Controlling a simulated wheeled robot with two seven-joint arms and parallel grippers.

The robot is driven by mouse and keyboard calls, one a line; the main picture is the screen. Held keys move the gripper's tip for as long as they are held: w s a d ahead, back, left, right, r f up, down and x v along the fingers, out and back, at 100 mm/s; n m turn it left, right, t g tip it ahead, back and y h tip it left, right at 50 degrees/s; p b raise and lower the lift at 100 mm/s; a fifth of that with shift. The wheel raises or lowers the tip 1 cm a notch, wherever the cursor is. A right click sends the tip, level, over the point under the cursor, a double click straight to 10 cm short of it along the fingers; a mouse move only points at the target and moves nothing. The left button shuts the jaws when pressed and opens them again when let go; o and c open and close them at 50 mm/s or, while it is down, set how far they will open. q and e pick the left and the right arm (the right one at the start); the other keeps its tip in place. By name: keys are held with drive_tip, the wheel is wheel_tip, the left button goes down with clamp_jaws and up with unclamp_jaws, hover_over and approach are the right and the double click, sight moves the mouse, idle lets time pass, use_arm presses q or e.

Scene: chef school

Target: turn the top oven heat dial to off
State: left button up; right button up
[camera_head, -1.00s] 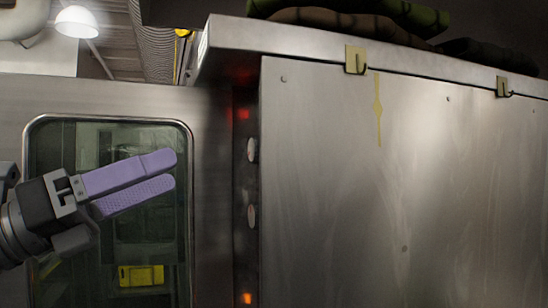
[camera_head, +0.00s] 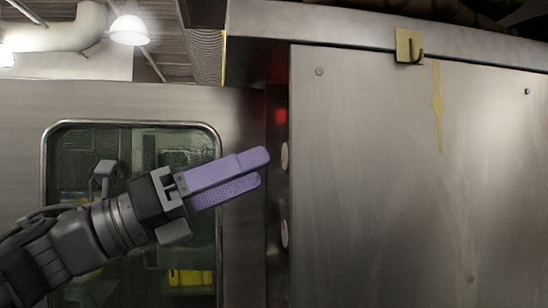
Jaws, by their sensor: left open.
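The oven's narrow control strip (camera_head: 277,200) is seen edge-on between the windowed door and a large steel side panel. Its upper dial (camera_head: 284,157) is a pale round knob, partly cut off by the panel edge. A lower dial (camera_head: 284,233) sits beneath it. My left gripper (camera_head: 265,168) has purple fingers, open with a narrow gap, pointing right and slightly up. Its tips are just left of the upper dial in the picture; I cannot tell whether they touch it. Nothing is between the fingers. My right gripper is not in view.
The steel side panel (camera_head: 390,190) stands close on the right and hides part of the dials. A hook (camera_head: 410,47) hangs at its top. The windowed door (camera_head: 135,135) lies behind my left arm. A red light (camera_head: 281,116) glows above the dials.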

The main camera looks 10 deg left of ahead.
sight(285, 158)
use_arm(q)
drive_tip(key=p+x, duration=0.1)
drive_tip(key=x, duration=0.3)
drive_tip(key=shift+w+d, duration=0.15)
drive_tip(key=shift+d, duration=0.1)
drive_tip(key=shift+c, duration=0.3)
clamp_jaws()
drive_tip(key=shift+r, duration=0.1)
